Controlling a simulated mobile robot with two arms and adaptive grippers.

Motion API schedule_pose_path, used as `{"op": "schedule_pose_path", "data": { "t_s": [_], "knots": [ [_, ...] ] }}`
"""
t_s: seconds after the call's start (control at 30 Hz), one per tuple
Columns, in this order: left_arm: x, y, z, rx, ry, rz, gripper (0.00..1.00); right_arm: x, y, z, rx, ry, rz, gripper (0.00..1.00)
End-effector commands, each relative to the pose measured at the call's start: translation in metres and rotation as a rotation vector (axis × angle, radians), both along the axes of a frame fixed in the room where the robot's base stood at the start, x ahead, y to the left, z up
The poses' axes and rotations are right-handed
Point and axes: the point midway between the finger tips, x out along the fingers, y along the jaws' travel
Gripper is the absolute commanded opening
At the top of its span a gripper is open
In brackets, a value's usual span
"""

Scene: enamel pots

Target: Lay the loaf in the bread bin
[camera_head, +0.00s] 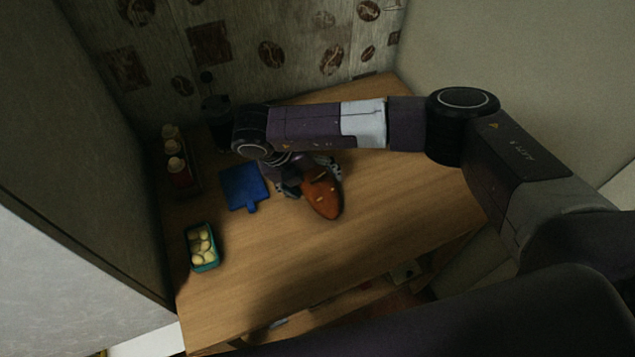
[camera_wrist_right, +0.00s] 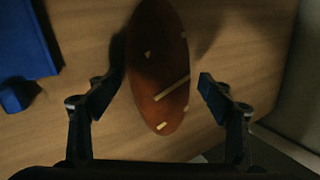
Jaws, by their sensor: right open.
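The loaf (camera_head: 323,197) is a brown-orange oval with pale marks, lying on the wooden table; it also shows in the right wrist view (camera_wrist_right: 158,55). My right gripper (camera_head: 309,179) is over the loaf's far end in the head view, its arm reaching in from the right. In the right wrist view my right gripper (camera_wrist_right: 161,82) is open, one finger on each side of the loaf. I cannot make out a bread bin for certain. My left gripper is not in view.
A blue board (camera_head: 243,187) with a short handle lies left of the loaf. A teal tray (camera_head: 204,258) of pale round items stands at the front left. Several bottles (camera_head: 178,171) and a dark canister (camera_head: 216,128) stand at the back left. The front middle of the table is clear.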

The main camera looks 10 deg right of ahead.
Motion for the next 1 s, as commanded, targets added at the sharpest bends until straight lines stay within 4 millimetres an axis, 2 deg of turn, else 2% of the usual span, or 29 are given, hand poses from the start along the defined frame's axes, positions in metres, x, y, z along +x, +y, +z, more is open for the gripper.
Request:
{"op": "schedule_pose_path", "data": {
  "t_s": [0.07,0.6,0.87,1.0],
  "knots": [
    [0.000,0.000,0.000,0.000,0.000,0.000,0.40,0.000,0.000,0.000,0.000,0.000,0.000,0.71],
    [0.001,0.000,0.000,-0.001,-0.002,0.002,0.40,0.000,0.000,0.001,0.000,-0.001,0.000,0.12],
    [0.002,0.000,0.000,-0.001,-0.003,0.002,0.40,0.001,0.001,0.003,0.000,-0.002,0.001,0.11],
    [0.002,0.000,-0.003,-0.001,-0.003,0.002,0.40,0.001,0.001,0.012,0.000,-0.004,0.002,0.11]
  ]
}}
